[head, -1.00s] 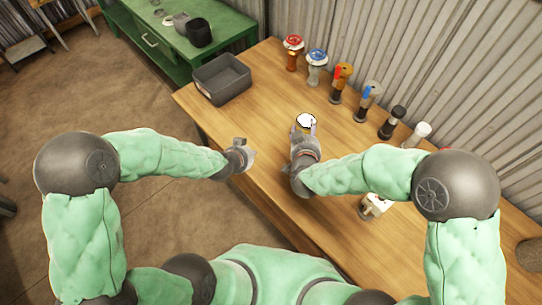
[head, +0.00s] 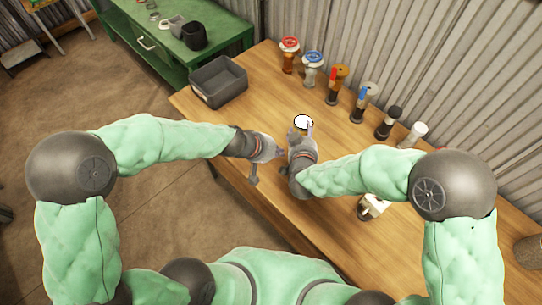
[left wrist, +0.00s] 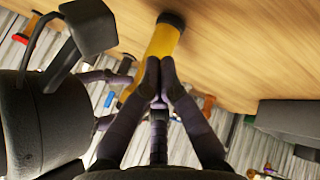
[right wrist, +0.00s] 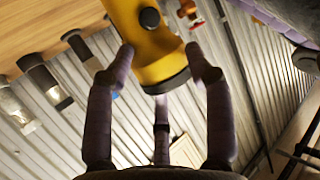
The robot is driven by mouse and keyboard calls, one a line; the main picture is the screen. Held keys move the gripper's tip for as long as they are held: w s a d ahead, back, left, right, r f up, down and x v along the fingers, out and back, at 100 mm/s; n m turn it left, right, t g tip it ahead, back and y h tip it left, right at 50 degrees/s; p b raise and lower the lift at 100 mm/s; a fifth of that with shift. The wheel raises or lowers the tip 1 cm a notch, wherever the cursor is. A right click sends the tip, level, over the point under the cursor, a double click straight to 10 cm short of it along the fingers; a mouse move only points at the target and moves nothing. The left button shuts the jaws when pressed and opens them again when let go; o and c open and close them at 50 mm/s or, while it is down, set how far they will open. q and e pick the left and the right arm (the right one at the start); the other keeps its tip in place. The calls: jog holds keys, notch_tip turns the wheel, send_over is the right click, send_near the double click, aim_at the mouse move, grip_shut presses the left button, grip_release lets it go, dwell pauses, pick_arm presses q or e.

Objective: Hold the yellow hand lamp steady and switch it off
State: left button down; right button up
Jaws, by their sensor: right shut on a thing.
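The yellow hand lamp (head: 303,122) stands at the middle of the bench, its pale round top facing up in the head view. My right gripper (head: 301,137) is shut on its body. In the right wrist view the yellow lamp body (right wrist: 160,62) lies between the fingertips, and a round dark button (right wrist: 149,18) shows on its side. My left gripper (head: 282,152) is beside the lamp, on its left. In the left wrist view its fingertips (left wrist: 159,64) are together, close in front of the yellow body (left wrist: 163,42); I cannot tell whether they touch it.
A grey open bin (head: 218,82) sits at the bench's far left end. Several valves and lamp-like items, including a red-topped valve (head: 289,48), line the wall side. Bare bench lies between lamp and bin.

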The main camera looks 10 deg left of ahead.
pick_arm(q)
jog(key=shift+w+d+f, duration=0.2)
jog(key=shift+w+d, duration=0.45)
jog(key=shift+w, duration=0.35)
jog(key=shift+w+d+f, duration=0.15)
jog(key=shift+w+d, duration=0.5)
jog(key=shift+w, duration=0.3)
pick_arm(e)
jog(key=shift+f, duration=0.1)
pick_arm(q)
jog(key=shift+w, duration=0.1)
jog(key=shift+w+d, duration=0.2)
jog(key=shift+w, duration=0.1)
jog(key=shift+w+d+r, duration=0.1)
jog(key=shift+w+d, duration=0.3)
jog(key=shift+w, duration=0.1)
pick_arm(e)
jog(key=shift+s+a+f, duration=0.15)
jog(key=shift+a, duration=0.05)
dwell(0.5)
pick_arm(q)
jog(key=shift+s+a, duration=0.1)
jog(key=shift+s+a+r, duration=0.2)
jog(key=shift+s+a, duration=0.15)
jog(key=shift+s, duration=0.4)
pick_arm(e)
jog(key=shift+d, duration=0.1)
pick_arm(q)
jog(key=shift+s+a, duration=0.1)
